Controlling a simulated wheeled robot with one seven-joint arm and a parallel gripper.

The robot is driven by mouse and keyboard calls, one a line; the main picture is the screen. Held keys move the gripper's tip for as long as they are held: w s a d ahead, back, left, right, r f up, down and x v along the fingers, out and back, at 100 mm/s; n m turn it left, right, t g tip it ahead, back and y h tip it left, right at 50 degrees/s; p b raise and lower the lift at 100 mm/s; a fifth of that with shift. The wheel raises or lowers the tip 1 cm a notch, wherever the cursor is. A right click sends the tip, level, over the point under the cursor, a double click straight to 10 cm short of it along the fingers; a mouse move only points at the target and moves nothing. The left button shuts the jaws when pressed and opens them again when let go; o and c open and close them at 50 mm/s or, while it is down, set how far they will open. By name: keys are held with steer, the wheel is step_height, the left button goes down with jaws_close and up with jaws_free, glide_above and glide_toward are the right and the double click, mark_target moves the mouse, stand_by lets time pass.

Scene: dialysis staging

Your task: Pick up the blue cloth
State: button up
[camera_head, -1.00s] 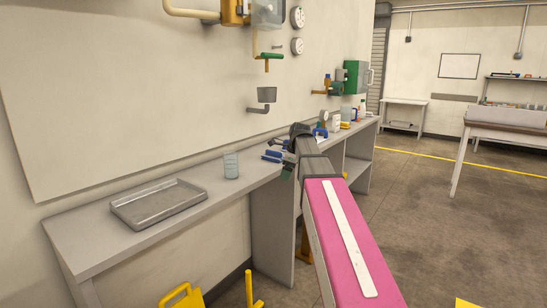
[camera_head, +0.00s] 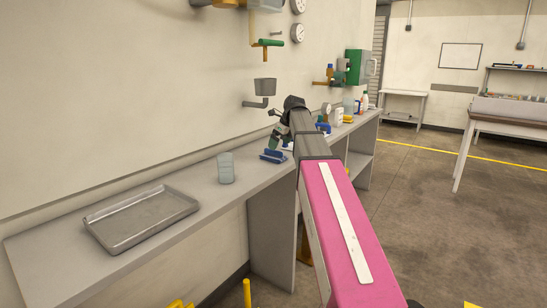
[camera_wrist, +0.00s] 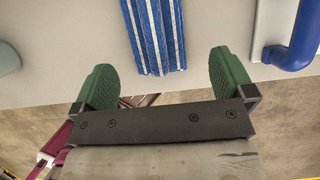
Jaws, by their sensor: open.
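The blue cloth (camera_wrist: 155,35) has white stripes and lies on the grey bench top at the upper middle of the wrist view, near the bench edge. My gripper (camera_wrist: 163,82) has its two green fingertips wide apart. In that picture the cloth shows beyond and between them, with nothing held. In the head view my gripper (camera_head: 276,143) is over the bench, tilted downward.
A thick blue handle (camera_wrist: 300,40) is right of the cloth in the wrist view. On the bench (camera_head: 50,243) stand a grey cup (camera_head: 226,168) and a metal tray (camera_head: 140,219), left of my gripper. Bottles (camera_head: 362,101) stand farther back. A wall rises behind the bench.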

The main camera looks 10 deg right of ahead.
steer(key=shift+a+x, duration=0.15)
steer(key=shift+x, duration=1.3)
steer(key=shift+a+x, duration=0.1)
steer(key=shift+x, duration=1.35)
steer(key=shift+s, duration=0.1)
steer(key=c, duration=1)
steer(key=shift+r, duration=0.15)
steer(key=shift+r, duration=0.5)
step_height(320, 180, up, 2)
steer(key=shift+r, duration=0.2)
steer(key=s+a+r, duration=0.1)
steer(key=s+r, duration=0.1)
steer(key=s, duration=0.1)
steer(key=s+a+r, duration=0.2)
steer(key=s+r, duration=0.1)
steer(key=s, duration=0.1)
steer(key=s+a+r, duration=0.2)
steer(key=s, duration=0.1)
steer(key=shift+s+r, duration=0.2)
steer(key=shift+s, duration=0.15)
